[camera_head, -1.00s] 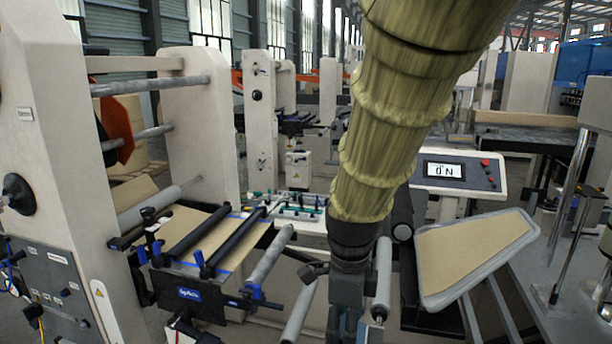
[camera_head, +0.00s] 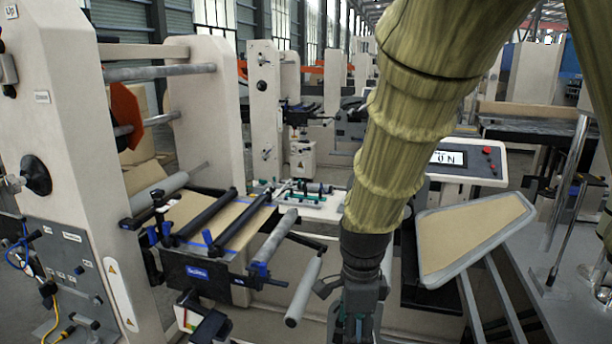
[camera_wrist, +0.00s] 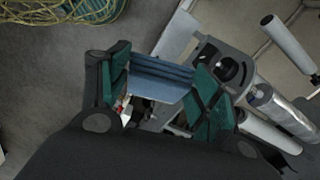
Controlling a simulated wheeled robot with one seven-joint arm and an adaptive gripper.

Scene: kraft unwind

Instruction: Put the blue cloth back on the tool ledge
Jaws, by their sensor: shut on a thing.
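My gripper (camera_wrist: 162,80) has green finger pads and is shut on the folded blue cloth (camera_wrist: 160,88), which spans between the pads in the wrist view. In the head view my gripper (camera_head: 355,325) points down at the bottom edge, right of the rollers. The cloth cannot be made out there. A pale ledge (camera_head: 325,208) with several green and dark tools on it stands behind the rollers, left of my arm. It looks like the tool ledge, though my arm hides part of its right side.
A roller frame with a brown web (camera_head: 215,218) stands at left. A grey roller (camera_head: 304,290) juts out close to my gripper. At right are a tray with a brown sheet (camera_head: 470,240) and a control panel (camera_head: 465,160). Open floor (camera_wrist: 40,100) shows in the wrist view.

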